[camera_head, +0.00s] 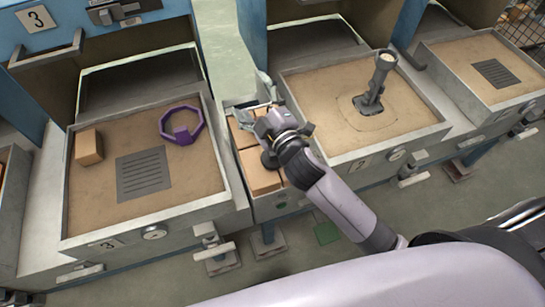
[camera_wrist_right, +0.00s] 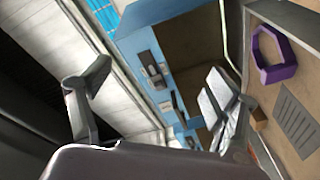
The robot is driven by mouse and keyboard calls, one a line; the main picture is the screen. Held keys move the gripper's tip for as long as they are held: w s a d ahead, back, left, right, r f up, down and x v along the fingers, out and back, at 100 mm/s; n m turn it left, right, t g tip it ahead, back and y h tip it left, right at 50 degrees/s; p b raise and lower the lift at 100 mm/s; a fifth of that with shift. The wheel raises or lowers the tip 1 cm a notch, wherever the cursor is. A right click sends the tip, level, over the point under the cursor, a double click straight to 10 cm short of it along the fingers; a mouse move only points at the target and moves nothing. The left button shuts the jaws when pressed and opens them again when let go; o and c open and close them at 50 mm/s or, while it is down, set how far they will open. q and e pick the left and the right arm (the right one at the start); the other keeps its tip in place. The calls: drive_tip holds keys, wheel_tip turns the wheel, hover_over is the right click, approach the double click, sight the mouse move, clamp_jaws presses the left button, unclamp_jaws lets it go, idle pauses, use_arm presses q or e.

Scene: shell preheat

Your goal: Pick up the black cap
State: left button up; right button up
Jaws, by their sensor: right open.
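I cannot make out a clear black cap in either view. A dark grey upright piece (camera_head: 378,78) with a pale round top stands on a dark base in the sandy right tray (camera_head: 441,129). My right gripper (camera_head: 256,108) is over the narrow compartment between the two large trays, left of that piece and apart from it. In the right wrist view its fingers (camera_wrist_right: 158,100) are spread wide, with nothing held between them. My left gripper is not in view.
Tan blocks (camera_head: 262,178) lie in the narrow compartment below my right gripper. The left tray (camera_head: 226,174) holds a purple octagonal ring (camera_head: 182,137), a tan block (camera_head: 88,147) and a slotted grey plate (camera_head: 143,174). Blue cabinet fronts (camera_head: 125,39) rise behind.

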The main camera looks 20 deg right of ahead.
drive_tip(key=s+a+r+n+g+y, duration=0.3)
drive_tip(key=a+r+n+g+y, duration=0.1)
drive_tip(key=a+r+n+y, duration=1.1)
drive_tip(key=s+a+f+n+g, duration=0.45)
drive_tip(key=n+g, duration=0.45)
drive_tip(key=n, duration=0.5)
drive_tip(key=n+g+h+b, duration=0.1)
drive_tip(key=n+g+h, duration=0.4)
drive_tip(key=n+h, duration=1.05)
hover_over(273, 156)
drive_tip(key=w+d, duration=0.1)
drive_tip(key=d, duration=0.1)
wheel_tip(273, 156, down, 15)
drive_tip(key=m+h, duration=0.3)
drive_tip(key=m, duration=0.1)
wheel_tip(273, 156, down, 11)
drive_tip(key=b, duration=0.5)
drive_tip(key=shift+w+a+b, duration=0.1)
drive_tip(key=shift+a+b, duration=0.05)
drive_tip(key=shift+b, duration=0.15)
drive_tip(key=shift+w+a+f+b, duration=0.15)
drive_tip(key=shift+f+b, duration=0.6)
drive_tip(key=shift+f, duration=0.8)
drive_tip(key=shift+a+f+b, duration=0.1)
drive_tip(key=shift+f+b, duration=0.65)
drive_tip(key=shift+f, duration=0.75)
drive_tip(key=shift+r, duration=0.1)
drive_tip(key=shift+c, duration=0.4)
